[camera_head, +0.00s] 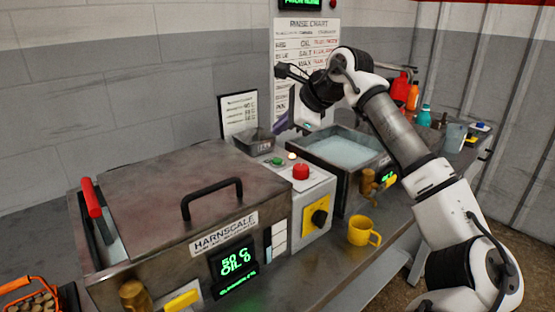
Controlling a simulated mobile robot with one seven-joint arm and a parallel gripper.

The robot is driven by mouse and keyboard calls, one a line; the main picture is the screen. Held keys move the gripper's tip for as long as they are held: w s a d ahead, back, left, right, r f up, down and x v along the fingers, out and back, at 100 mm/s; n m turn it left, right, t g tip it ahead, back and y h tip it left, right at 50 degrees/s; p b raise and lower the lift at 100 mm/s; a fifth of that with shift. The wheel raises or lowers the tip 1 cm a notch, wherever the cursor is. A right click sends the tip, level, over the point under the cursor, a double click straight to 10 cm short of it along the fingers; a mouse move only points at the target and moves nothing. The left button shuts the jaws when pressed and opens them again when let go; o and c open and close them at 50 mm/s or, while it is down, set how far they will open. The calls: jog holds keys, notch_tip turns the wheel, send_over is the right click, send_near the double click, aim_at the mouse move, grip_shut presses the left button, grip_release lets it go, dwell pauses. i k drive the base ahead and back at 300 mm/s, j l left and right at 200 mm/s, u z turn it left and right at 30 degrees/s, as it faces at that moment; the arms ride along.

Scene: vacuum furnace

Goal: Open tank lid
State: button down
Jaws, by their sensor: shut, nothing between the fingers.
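The tank lid is a broad brown-grey metal plate (150,190) lying flat and closed on the front tank marked HARNSCALE (225,233). A black bar handle (212,192) rises from the lid near its front edge. My gripper (280,71) is a small dark shape at the upper left end of my folded arm. It is up and behind the lid, in front of the wall chart, well apart from the handle. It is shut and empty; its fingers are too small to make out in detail.
A red handle (92,198) stands at the tank's left end. Beyond are an open liquid-filled tank (345,147), a yellow mug (363,231) and a grey tray (254,143). Space above the lid is clear.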

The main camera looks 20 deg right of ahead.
aim_at(155, 204)
jog(key=k+l, duration=0.8)
jog(key=k, duration=0.05)
